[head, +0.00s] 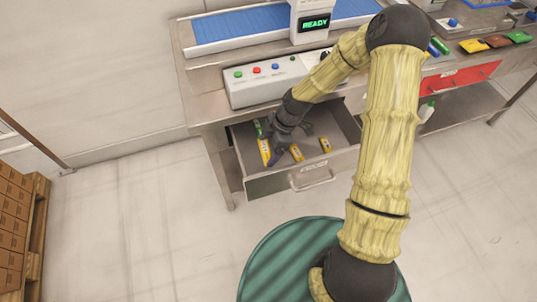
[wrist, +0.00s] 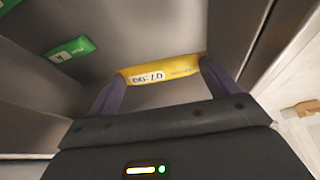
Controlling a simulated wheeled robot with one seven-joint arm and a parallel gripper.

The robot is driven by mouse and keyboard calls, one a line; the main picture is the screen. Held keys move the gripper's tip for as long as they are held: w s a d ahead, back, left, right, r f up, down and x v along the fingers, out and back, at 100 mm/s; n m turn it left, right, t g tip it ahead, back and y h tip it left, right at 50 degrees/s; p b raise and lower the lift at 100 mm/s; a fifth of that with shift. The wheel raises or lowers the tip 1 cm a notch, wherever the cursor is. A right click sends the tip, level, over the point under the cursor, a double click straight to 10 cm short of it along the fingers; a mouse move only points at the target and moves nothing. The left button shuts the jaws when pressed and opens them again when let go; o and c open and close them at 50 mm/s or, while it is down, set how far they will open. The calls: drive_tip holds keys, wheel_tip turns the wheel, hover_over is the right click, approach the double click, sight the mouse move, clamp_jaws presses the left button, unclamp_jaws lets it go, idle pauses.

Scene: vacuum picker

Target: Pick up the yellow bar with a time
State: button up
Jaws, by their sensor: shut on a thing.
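In the wrist view, a yellow bar (wrist: 163,70) with a white label showing digits like a time, perhaps 00:10, lies across between the fingertips of my gripper (wrist: 162,72). The fingers touch its two ends, and my gripper is shut on it. In the head view, my gripper (head: 285,140) is down inside the open grey drawer (head: 240,148).
A green bar (wrist: 70,48) lies in the drawer to the left. The drawer's walls stand close around my gripper. Above the drawer is a button panel (head: 262,82) and a READY display (head: 315,23). A red drawer (head: 460,80) is at the right. The floor in front is clear.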

drive_tip(key=shift+r, duration=0.95)
